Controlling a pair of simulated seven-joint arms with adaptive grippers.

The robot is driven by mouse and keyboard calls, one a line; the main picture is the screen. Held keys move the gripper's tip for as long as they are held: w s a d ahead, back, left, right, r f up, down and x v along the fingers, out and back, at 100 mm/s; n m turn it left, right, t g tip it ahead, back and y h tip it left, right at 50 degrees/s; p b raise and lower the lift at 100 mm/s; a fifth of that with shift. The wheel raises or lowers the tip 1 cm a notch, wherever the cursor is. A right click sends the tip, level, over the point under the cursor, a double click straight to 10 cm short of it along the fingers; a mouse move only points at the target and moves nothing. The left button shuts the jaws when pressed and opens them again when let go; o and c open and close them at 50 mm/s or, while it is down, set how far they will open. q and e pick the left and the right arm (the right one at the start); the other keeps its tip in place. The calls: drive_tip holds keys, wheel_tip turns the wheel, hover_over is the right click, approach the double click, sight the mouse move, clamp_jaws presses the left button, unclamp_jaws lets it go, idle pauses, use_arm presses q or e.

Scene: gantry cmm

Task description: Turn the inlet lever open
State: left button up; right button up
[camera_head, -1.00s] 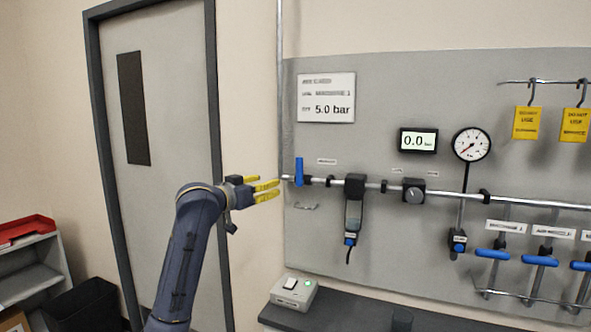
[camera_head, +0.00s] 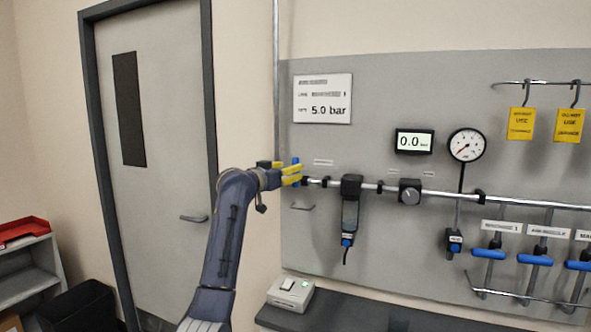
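The inlet lever (camera_head: 296,161) is a blue upright handle at the left end of the horizontal pipe (camera_head: 332,183) on the grey panel. It stands across the pipe line. My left gripper (camera_head: 292,174) has its two yellow fingers, one above the other, at the lever. They cover its middle, while blue shows above and between them. A gap remains between the fingers, and I cannot tell whether they touch the lever. The display (camera_head: 414,141) reads 0.0, and the gauge (camera_head: 467,145) needle points to the lower left. My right gripper is not in view.
A filter unit (camera_head: 350,215) and a regulator knob (camera_head: 410,192) sit on the pipe to the right. Blue-handled valves (camera_head: 535,260) and yellow tags (camera_head: 521,122) are farther right. A small box (camera_head: 290,293) stands on the dark bench below. A door (camera_head: 160,220) is at left.

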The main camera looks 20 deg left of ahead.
use_arm(q)
drive_tip(key=shift+x, duration=2.2)
drive_tip(key=shift+o, duration=0.2)
clamp_jaws()
